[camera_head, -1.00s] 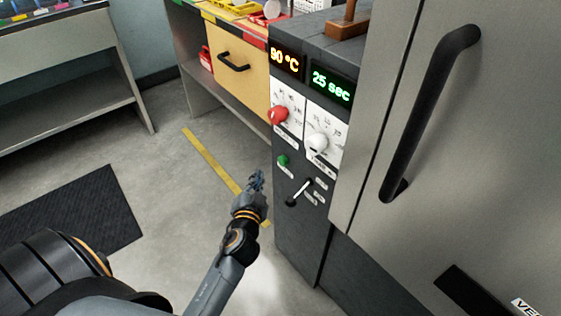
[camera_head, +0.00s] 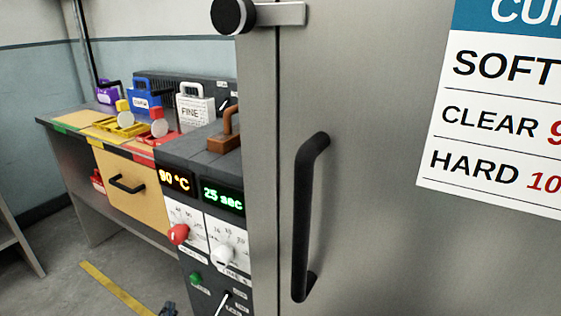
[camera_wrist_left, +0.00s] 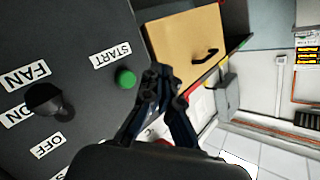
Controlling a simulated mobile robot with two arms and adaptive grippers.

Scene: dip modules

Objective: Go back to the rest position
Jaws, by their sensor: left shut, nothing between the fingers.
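My left gripper (camera_head: 168,309) shows only as a small dark tip at the bottom edge of the head view, low in front of the grey control panel. In the left wrist view the left gripper (camera_wrist_left: 160,85) has its fingers together with nothing between them. There it appears beside the green START button (camera_wrist_left: 125,78); whether it touches the panel cannot be told. The same green button (camera_head: 196,278) shows in the head view. My right gripper is in neither view.
The panel has a red knob (camera_head: 179,233), a white knob (camera_head: 223,255) and displays reading 90 °C and 25 sec. A steel door with a black handle (camera_head: 307,215) fills the right. A bench with a yellow drawer (camera_head: 133,190) stands left. Floor is free at lower left.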

